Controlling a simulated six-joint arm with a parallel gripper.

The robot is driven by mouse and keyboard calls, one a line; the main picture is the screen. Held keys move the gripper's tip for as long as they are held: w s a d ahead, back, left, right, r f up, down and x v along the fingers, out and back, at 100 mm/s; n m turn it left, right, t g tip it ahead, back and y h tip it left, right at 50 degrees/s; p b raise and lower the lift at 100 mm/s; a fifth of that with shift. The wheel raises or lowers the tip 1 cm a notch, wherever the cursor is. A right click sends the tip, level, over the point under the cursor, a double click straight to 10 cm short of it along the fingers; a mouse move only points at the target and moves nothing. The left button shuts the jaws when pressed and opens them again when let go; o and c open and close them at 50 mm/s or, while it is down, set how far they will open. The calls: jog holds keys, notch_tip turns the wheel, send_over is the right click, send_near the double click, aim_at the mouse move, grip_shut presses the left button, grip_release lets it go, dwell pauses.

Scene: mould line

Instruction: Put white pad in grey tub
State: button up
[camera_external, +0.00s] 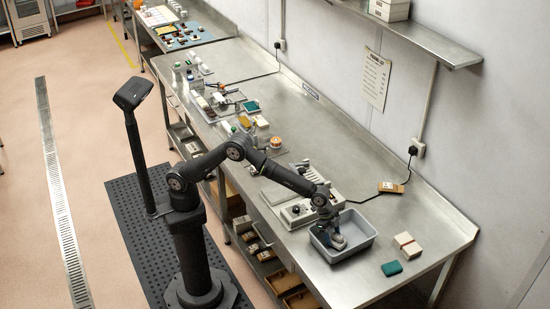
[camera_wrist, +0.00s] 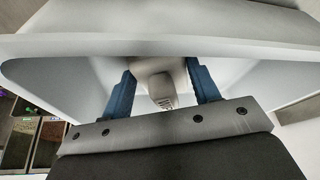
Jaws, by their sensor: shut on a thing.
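The grey tub (camera_external: 365,226) stands on the steel bench near its front right end. My gripper (camera_external: 337,240) points down inside the tub's outline, near its left side. In the wrist view, the blue fingers of my gripper (camera_wrist: 162,85) are set apart with a pale piece between them. This pale piece, seemingly the white pad (camera_wrist: 160,92), is held; only part of it shows, and it is barely visible in the external view. The tub's pale rim (camera_wrist: 160,45) crosses the wrist view just beyond the fingers. I cannot tell whether the pad touches the tub floor.
A green block (camera_external: 391,268) and a cream block with a brown band (camera_external: 407,245) lie right of the tub. A grey machine (camera_external: 308,205) stands close on its left. A small brown-and-white item (camera_external: 391,187) lies at the wall.

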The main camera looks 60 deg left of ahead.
aim_at(334, 233)
jog(key=shift+f, duration=0.25)
jog(key=o, duration=1)
jog(key=shift+f, duration=0.1)
jog(key=v, duration=1.2)
jog(key=shift+s+a, duration=0.1)
jog(key=x, duration=1.2)
notch_tip(334, 233, up, 2)
jog(key=shift+r, duration=0.85)
